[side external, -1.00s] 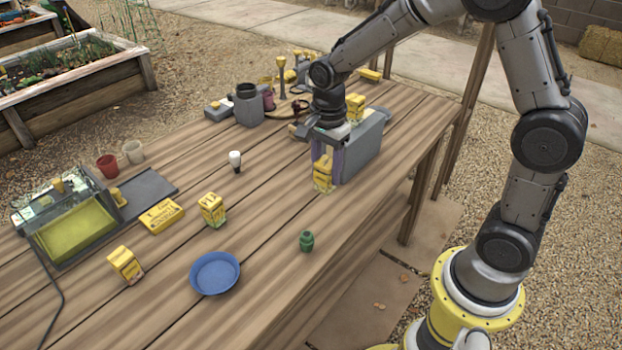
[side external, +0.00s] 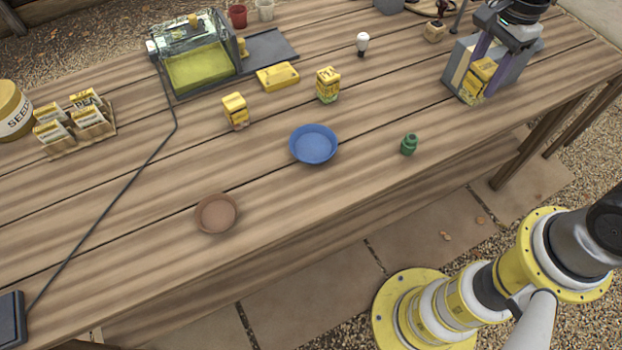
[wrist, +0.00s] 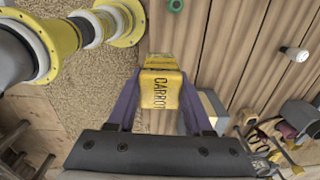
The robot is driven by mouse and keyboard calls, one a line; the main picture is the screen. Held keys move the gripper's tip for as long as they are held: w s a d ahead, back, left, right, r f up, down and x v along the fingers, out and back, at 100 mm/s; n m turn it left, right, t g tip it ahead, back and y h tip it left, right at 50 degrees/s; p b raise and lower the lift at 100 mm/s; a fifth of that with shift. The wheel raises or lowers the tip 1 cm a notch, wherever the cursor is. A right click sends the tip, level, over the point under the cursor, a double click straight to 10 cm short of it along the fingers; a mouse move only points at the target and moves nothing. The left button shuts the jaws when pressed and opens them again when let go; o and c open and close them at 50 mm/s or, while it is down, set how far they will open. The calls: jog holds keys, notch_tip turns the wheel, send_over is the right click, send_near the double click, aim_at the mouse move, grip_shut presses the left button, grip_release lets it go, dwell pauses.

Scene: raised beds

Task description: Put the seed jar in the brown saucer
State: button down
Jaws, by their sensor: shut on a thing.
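The seed jar, a boxy yellow container lettered CARROT in the wrist view (wrist: 160,88), is between the purple fingers of my gripper (wrist: 163,100). My gripper (side external: 492,64) is shut on it beside a grey box, at the right of the side view, where the jar (side external: 478,82) also shows. I cannot tell whether the jar touches the table. The brown saucer (side external: 215,213) lies near the front edge, left of centre in the side view, far from my gripper. It looks empty. The wrist view does not show it.
A black cable (side external: 115,205) crosses the left side. The table around the brown saucer is clear.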

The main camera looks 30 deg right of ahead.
jog(key=w+a+r+n, duration=0.1)
jog(key=w+a+n, duration=0.15)
jog(key=a, duration=0.65)
jog(key=w+a+r+n, duration=0.2)
jog(key=w+a, duration=0.2)
jog(key=a, duration=0.5)
jog(key=s+a+f+n, duration=0.2)
jog(key=s+a, duration=0.2)
jog(key=a, duration=0.5)
jog(key=s+a+f+n, duration=0.1)
jog(key=s+a+n, duration=0.25)
jog(key=a, duration=0.65)
jog(key=m, duration=0.1)
send_over(232, 209)
jog(key=shift+f, duration=6.35)
jog(key=shift+f, duration=0.5)
